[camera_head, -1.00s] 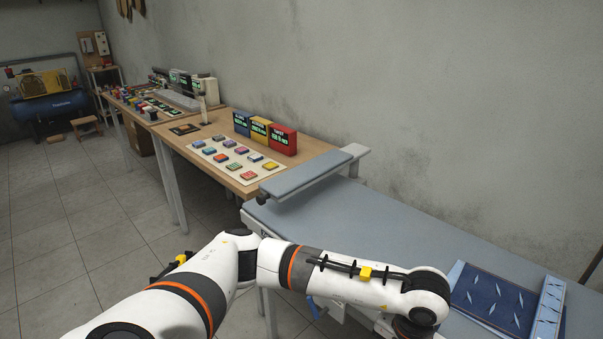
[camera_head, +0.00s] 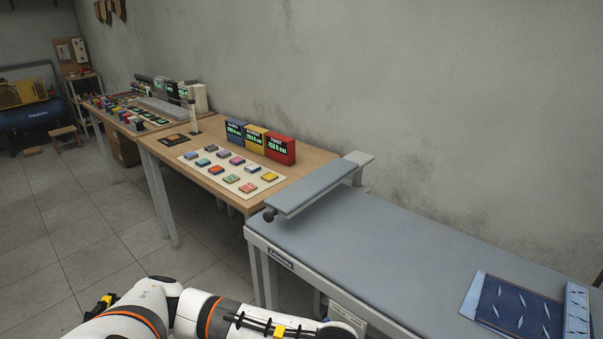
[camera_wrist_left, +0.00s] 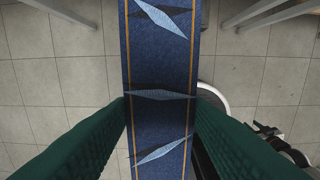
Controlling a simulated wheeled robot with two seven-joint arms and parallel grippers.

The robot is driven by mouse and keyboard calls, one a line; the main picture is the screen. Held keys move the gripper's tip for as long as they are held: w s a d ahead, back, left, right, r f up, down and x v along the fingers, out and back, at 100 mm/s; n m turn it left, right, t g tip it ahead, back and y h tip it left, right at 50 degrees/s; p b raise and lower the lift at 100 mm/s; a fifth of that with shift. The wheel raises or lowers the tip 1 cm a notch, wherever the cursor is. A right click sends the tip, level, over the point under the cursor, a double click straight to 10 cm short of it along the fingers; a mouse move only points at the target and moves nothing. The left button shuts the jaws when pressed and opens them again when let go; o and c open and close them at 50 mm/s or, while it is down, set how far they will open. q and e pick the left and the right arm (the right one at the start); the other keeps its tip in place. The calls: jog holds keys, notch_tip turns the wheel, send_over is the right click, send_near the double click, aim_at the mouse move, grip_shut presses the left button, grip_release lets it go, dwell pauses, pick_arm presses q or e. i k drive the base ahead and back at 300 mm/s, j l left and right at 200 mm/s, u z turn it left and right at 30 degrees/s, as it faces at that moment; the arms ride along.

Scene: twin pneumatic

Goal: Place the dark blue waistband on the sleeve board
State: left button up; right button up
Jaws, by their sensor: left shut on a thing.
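The dark blue waistband (camera_wrist_left: 158,55) runs top to bottom through the left wrist view as a denim strip with orange stitching along both edges and pale blue diamond shapes. My left gripper (camera_wrist_left: 160,103) has its green fingers on both sides of the strip and is shut on it, above the tiled floor. The grey padded sleeve board (camera_head: 312,189) stands at the far left end of the ironing table in the head view, and looks empty. The left gripper is outside the head view; only its white arm shows at the bottom. My right gripper is not seen.
The grey ironing table (camera_head: 395,259) is mostly bare. A dark blue patterned panel (camera_head: 512,307) and a paler blue strip-like piece (camera_head: 577,312) lie at its right. A wooden bench (camera_head: 215,150) with colored blocks and display boxes adjoins the sleeve board's left. A wall stands behind.

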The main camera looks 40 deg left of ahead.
aim_at(318, 179)
jog(key=j, duration=2.95)
